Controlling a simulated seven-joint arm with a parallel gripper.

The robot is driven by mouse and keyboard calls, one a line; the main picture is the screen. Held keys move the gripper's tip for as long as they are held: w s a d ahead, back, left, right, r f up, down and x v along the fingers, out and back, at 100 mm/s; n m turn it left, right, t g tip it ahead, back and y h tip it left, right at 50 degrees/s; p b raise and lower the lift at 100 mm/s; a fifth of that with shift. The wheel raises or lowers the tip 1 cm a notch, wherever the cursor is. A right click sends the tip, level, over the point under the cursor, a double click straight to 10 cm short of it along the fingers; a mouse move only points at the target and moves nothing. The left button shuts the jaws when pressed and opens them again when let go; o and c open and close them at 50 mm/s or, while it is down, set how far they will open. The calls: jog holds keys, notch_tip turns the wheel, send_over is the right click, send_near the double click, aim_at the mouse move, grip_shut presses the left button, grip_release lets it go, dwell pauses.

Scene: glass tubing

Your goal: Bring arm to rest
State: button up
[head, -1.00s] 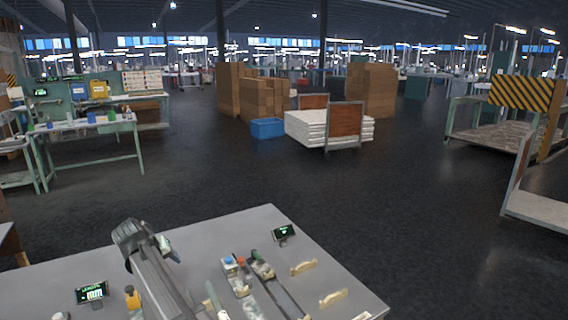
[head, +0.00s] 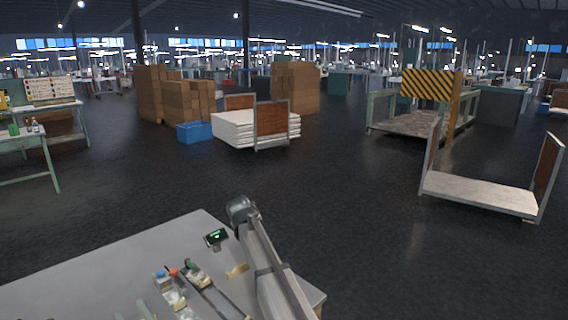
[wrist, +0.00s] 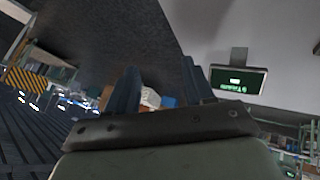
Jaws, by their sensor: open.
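My arm (head: 265,255) reaches over the right part of the grey worktable (head: 130,255) in the head view, its bent end near the table's far edge. My gripper (wrist: 160,88) shows in the wrist view as two dark fingers standing apart, with no object visible between them. In the head view I cannot make out the fingers. The wrist view looks past the table surface toward the hall, and a small display (wrist: 238,80) with green text appears to the right of the fingers.
The small display (head: 216,237) stands on the table, left of my arm. Beyond the table are open dark floor, a flat cart (head: 480,190) and a blue bin (head: 194,132).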

jog(key=w+d+h, duration=0.1)
jog(key=w+d, duration=0.1)
jog(key=d, duration=0.7)
jog(key=w+d, duration=0.2)
jog(key=d, duration=0.7)
jog(key=d+f+m, duration=0.1)
jog(key=d+f, duration=0.2)
jog(key=d, duration=0.9)
jog(key=s+d+f, duration=0.3)
jog(key=s+f, duration=0.1)
jog(key=f, duration=0.2)
jog(key=s+a+f+m+g, duration=0.1)
jog(key=s+f+m+g, duration=0.4)
jog(key=s+f, duration=2.6)
jog(key=s+a+f+g, duration=0.1)
jog(key=s+f+g, duration=0.2)
jog(key=s, duration=0.8)
jog(key=s+f+g+y, duration=0.1)
jog(key=s+f+g, duration=0.2)
jog(key=s, duration=0.8)
jog(key=s+a+f+m+g, duration=0.1)
jog(key=s+f+g, duration=0.2)
jog(key=s, duration=0.8)
notch_tip(320, 180, down, 3)
jog(key=shift+s+a+r+g+y, duration=0.2)
jog(key=shift+s+a+g+y, duration=0.05)
jog(key=shift+a+g+y, duration=0.1)
